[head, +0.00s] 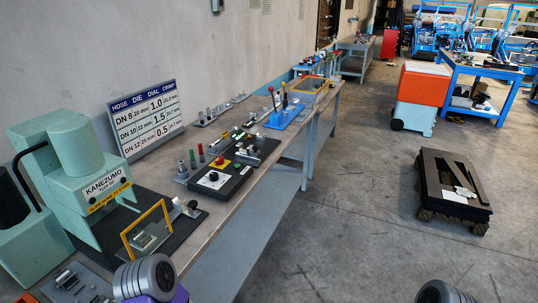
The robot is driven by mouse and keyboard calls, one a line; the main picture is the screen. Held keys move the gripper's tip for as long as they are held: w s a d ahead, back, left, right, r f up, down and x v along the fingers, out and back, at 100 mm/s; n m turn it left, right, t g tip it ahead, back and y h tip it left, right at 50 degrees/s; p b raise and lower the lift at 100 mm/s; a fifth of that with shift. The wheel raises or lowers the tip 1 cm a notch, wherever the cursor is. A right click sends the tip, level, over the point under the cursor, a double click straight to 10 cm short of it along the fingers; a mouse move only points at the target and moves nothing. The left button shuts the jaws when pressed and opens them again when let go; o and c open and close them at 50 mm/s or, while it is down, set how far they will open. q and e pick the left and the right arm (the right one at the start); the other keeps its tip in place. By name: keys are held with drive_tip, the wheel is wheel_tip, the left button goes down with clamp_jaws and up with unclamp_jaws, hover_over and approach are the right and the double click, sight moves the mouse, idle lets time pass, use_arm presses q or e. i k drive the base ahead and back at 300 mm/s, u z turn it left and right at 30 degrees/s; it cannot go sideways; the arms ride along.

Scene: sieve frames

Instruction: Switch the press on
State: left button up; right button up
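The mint-green press (75,180), labelled KANEZUMO, stands at the left end of the long bench. A yellow-framed guard (127,247) stands upright in front of it. A black control box (229,187) lies to the right of the press, with a white dial plate (213,178), a red button on a yellow plate (219,161) and a small green button. Whether the press is on cannot be told. Neither gripper can be made out; only rounded grey parts, likely of my own arms, show at the bottom edge.
A sign (146,117) with hose and die sizes leans at the wall behind the bench (212,226). Small fittings, coloured handles and a blue fixture (286,117) crowd the bench farther along. A dark pallet stack (453,185) and an orange cabinet (424,86) stand right; the floor between is clear.

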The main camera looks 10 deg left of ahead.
sight(220, 161)
drive_tip(key=z, duration=0.9)
drive_tip(key=i, duration=2.8)
drive_tip(key=u, duration=2.85)
